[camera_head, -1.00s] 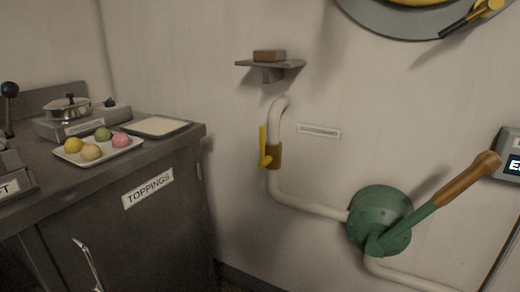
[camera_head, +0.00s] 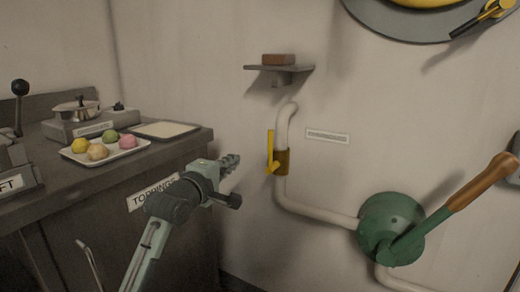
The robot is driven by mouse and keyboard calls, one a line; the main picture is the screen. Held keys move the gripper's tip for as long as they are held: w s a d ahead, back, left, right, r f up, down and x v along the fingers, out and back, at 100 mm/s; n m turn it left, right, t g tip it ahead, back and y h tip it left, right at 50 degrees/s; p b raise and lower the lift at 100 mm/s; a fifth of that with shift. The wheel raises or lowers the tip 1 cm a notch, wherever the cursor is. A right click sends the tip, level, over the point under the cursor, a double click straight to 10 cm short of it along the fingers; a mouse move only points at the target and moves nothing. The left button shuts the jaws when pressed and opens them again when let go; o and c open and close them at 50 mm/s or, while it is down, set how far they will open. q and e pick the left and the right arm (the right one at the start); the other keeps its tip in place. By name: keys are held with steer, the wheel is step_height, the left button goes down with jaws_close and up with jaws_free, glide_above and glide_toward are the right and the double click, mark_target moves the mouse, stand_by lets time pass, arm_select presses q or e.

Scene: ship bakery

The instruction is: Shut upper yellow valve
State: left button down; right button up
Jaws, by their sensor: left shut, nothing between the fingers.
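The yellow valve (camera_head: 282,161) sits on a white pipe (camera_head: 280,190) on the wall, right of the counter. Its yellow handle (camera_head: 270,147) stands upright, along the pipe, on the valve's left side. My left gripper (camera_head: 236,163) is shut and empty, with its fingers pointing right toward the valve. It shows a gap to the left of the handle and does not touch it. My right gripper is not in view.
A green wheel housing with a wooden-handled lever (camera_head: 440,215) is on the pipe at lower right. A small shelf (camera_head: 278,69) holds a brown block (camera_head: 278,59) above the valve. The counter (camera_head: 195,140) at left carries a tray (camera_head: 72,153) of coloured balls and a pot (camera_head: 75,108).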

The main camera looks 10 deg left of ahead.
arm_select(q)
steer(key=r, duration=0.2)
steer(key=shift+w+d+r+n+t, duration=0.2)
steer(key=shift+r+n+t, duration=0.1)
steer(key=shift+n, duration=0.1)
steer(key=w+d, duration=0.5)
steer(key=w, duration=0.2)
steer(key=shift+w, duration=0.4)
steer(key=shift+d, duration=0.2)
